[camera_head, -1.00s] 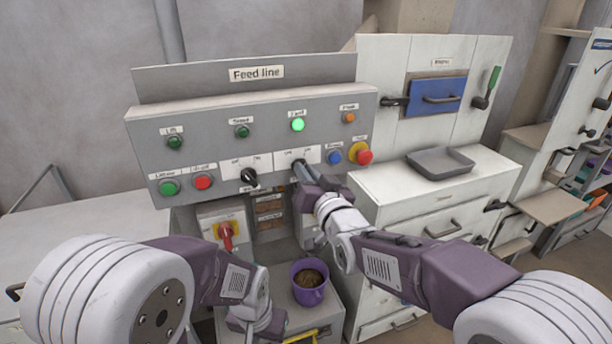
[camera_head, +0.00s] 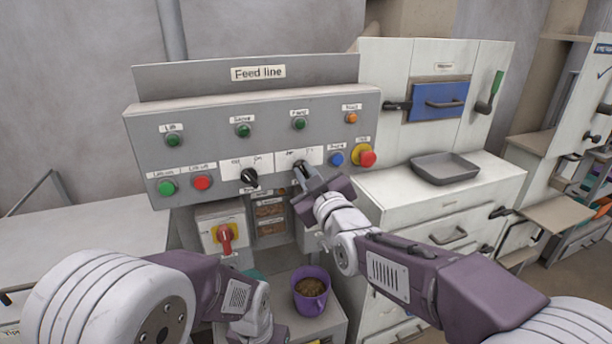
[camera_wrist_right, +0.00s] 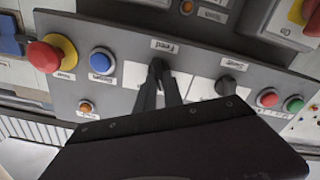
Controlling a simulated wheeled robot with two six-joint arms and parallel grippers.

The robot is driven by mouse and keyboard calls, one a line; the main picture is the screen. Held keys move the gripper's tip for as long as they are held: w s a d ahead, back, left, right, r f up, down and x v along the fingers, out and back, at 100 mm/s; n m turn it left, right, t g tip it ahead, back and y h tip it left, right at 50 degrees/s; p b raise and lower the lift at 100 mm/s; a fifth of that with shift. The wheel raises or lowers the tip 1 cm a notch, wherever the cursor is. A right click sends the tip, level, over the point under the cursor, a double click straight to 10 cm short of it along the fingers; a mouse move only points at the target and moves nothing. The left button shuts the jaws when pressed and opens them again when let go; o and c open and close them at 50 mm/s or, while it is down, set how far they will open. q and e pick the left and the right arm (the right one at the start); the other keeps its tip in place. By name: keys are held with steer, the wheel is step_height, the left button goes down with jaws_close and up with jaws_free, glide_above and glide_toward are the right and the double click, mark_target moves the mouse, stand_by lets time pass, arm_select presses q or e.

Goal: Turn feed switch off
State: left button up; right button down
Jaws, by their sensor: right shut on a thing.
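The feed switch (camera_wrist_right: 156,68) is a black rotary knob on a white plate, under the "Feed" label in the right wrist view. My right gripper (camera_wrist_right: 160,88) is shut on this knob. In the head view my right gripper (camera_head: 303,174) reaches the right-hand of two knobs and mostly hides it. The feed lamp (camera_head: 299,124) above is dark green, unlit. My left gripper (camera_head: 272,326) is low at the bottom of the head view; its fingers cannot be made out.
A second black knob (camera_head: 249,176) sits left of the feed switch. A blue button (camera_head: 336,159) and a red emergency stop (camera_head: 367,158) are close on the right. A red-handled switch (camera_head: 225,236) and a purple bucket of pellets (camera_head: 311,289) are below.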

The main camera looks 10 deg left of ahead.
steer(key=shift+n, duration=0.5)
steer(key=c, duration=1.5)
jaws_free()
steer(key=shift+o, duration=0.2)
steer(key=shift+s, duration=0.1)
steer(key=b+v, duration=0.1)
steer(key=v, duration=0.8)
